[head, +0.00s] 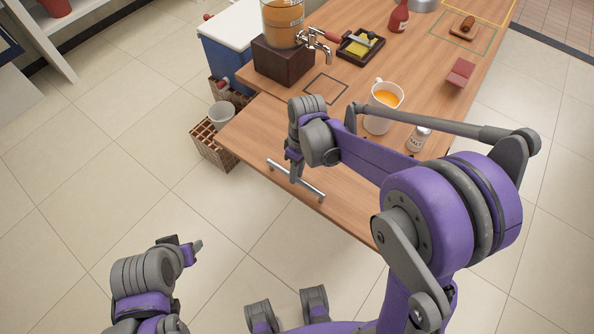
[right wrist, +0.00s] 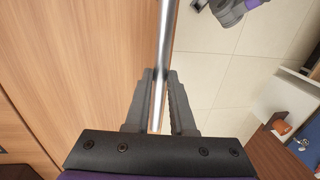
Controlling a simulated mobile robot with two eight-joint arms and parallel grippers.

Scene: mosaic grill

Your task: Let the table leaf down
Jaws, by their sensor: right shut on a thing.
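The wooden table leaf (head: 243,133) is at the near end of the long table and looks about level with the tabletop. A metal bar handle (head: 313,191) runs along its near edge. My right gripper (head: 295,174) is shut on this handle near its middle. In the right wrist view, the handle (right wrist: 167,40) passes between the two dark fingers (right wrist: 160,102), with the leaf's wood (right wrist: 80,60) to the left. My left gripper (head: 192,247) is over the floor at the lower left, away from the leaf. Its jaw state is unclear.
On the tabletop (head: 425,85) stand a drink dispenser (head: 284,20), a pitcher of orange liquid (head: 382,107), a salt shaker (head: 418,139) and a red block (head: 460,73). A brown crate (head: 213,152) and white bucket (head: 221,115) are left of the leaf. Floor in front is clear.

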